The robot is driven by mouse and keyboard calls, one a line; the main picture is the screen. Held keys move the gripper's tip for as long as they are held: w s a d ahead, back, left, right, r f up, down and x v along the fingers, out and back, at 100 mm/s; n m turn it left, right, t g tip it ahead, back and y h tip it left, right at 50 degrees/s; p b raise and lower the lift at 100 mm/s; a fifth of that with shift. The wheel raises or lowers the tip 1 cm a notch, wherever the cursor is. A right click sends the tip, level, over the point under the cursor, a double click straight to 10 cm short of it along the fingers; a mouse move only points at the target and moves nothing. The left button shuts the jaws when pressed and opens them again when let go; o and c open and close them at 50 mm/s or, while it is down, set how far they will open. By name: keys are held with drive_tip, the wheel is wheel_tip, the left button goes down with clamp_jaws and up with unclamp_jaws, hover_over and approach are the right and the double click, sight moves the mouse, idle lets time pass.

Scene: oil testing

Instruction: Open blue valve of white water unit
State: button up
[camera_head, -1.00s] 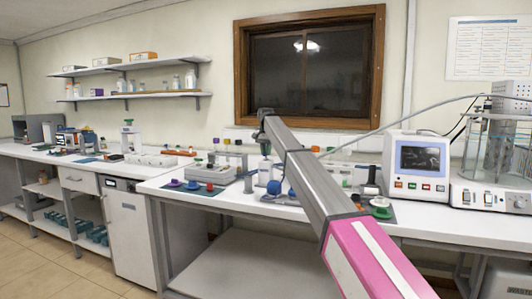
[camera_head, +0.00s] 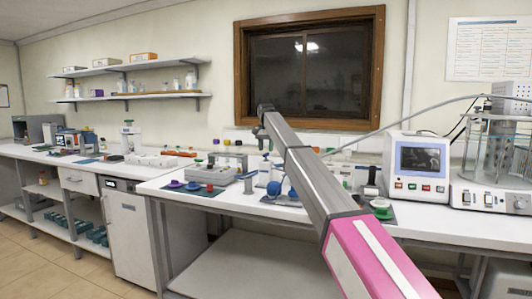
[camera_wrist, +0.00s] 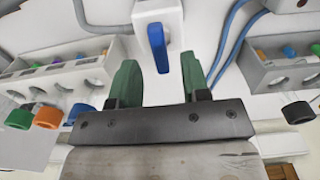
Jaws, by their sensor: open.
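The blue valve (camera_wrist: 158,48) is an upright blue lever on the front of a white unit (camera_wrist: 172,15) at the top middle of the wrist view. My gripper (camera_wrist: 163,78) is open, with a green finger on each side of the lever's line. The lever's lower end reaches between the fingertips in the picture; no contact shows, and I cannot tell the depth gap. In the head view, my gripper (camera_head: 260,131) is small and dark at the far end of my arm, above the bench. I cannot identify the valve surely there.
In the wrist view, a holed rack (camera_wrist: 55,75) with coloured caps stands left and another rack (camera_wrist: 280,65) stands right. Blue tubing (camera_wrist: 232,35) runs just right of the unit. In the head view, a white monitor unit (camera_head: 416,165) stands on the bench at right.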

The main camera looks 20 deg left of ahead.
wheel_tip(320, 180, up, 8)
drive_tip(key=shift+r, duration=0.25)
